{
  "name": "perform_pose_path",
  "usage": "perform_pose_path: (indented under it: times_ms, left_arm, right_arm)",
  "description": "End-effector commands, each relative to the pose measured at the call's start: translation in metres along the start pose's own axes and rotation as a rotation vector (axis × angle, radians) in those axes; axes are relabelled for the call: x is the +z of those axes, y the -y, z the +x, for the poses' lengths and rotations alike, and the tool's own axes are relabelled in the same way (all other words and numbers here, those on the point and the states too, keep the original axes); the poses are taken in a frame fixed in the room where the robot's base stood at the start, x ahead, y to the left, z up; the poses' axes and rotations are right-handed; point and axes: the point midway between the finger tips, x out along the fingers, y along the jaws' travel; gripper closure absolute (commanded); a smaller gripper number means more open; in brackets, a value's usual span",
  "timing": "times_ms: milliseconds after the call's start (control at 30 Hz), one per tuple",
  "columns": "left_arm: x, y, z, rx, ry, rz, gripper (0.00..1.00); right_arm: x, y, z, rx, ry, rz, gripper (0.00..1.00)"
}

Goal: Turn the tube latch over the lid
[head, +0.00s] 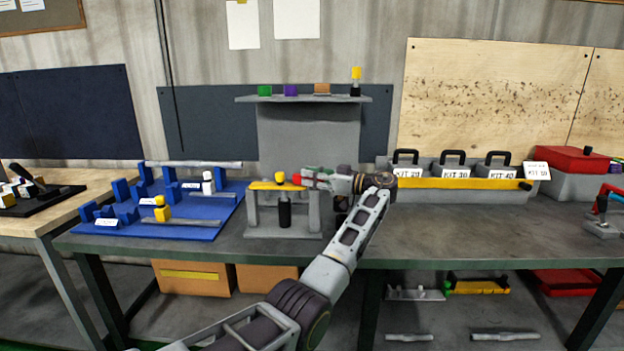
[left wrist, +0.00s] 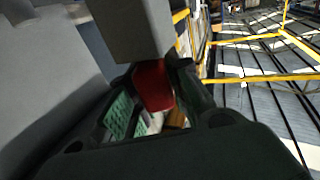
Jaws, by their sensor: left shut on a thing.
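A grey stand (head: 312,212) on the bench has a yellow bar (head: 262,185) across its top, with a yellow knob (head: 280,176) above it. A black cylinder (head: 285,214) shows inside the stand. My left gripper (head: 310,179) is at the stand's top right, shut on a red piece (head: 297,178), which looks like the latch's handle. In the left wrist view, the red piece (left wrist: 153,87) shows between the fingers, close to a grey block (left wrist: 130,28). How the red piece joins the bar is hidden. My right gripper is not in view.
A blue fixture board (head: 190,222) lies left of the stand. A shelf (head: 305,99) with small coloured blocks is behind it. Labelled kit boxes (head: 455,170) and a red-lidded box (head: 575,162) stand to the right. The bench front (head: 470,238) is clear on the right.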

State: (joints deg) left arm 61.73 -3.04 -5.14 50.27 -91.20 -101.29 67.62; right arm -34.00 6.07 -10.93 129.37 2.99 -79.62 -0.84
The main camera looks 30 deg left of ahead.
Motion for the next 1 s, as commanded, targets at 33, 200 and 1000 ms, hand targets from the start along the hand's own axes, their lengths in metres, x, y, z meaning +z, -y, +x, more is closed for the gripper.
perform_pose_path:
  times_ms: [33,200,1000]
  left_arm:
    - [-0.0008,0.0002,0.0004,-0.002,-0.002,-0.001,1.00]
    - [-0.0007,0.0003,0.0003,-0.003,-0.003,-0.001,1.00]
    - [0.0001,-0.0001,-0.0044,-0.001,-0.001,0.001,0.59]
  right_arm:
    - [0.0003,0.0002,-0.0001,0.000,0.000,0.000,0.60]
    - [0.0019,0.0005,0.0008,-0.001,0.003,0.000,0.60]
    - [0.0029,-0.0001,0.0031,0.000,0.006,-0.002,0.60]
